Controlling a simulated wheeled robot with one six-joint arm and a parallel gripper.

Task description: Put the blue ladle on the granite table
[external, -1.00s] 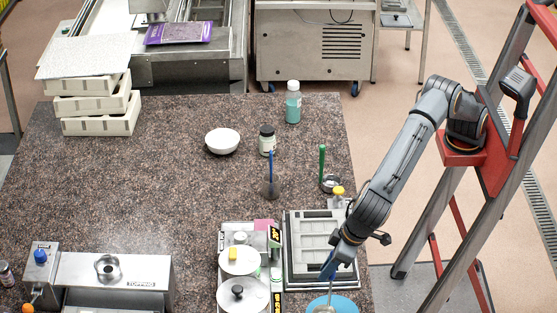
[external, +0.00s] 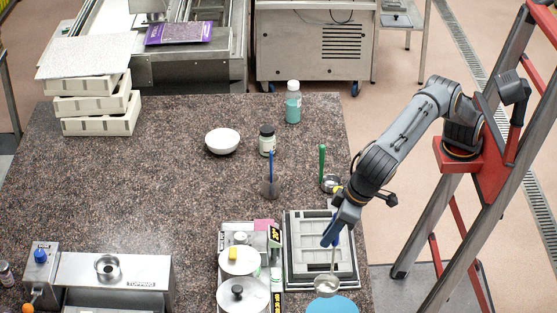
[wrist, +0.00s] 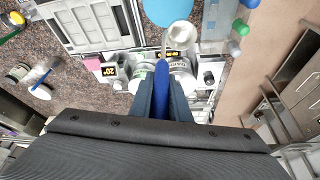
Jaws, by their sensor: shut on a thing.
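My gripper (external: 333,232) is shut on the blue handle of the blue ladle (external: 327,283), above the right front part of the granite table. The ladle hangs with its metal bowl down, in front of the grey mould frame and over the edge of a blue round surface (external: 333,305). In the wrist view the fingers (wrist: 162,88) close around the blue handle, and the ladle's bowl (wrist: 181,34) shows beyond them. The granite table (external: 150,190) is speckled brown, with bare room at its middle and left.
A grey mould frame (external: 308,250) and a tray with white-lidded tubs (external: 238,262) lie near the gripper. A green-handled ladle (external: 323,165), a blue-handled tool (external: 270,185), a jar (external: 267,142), a white bowl (external: 222,141) and a bottle (external: 293,103) stand farther back.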

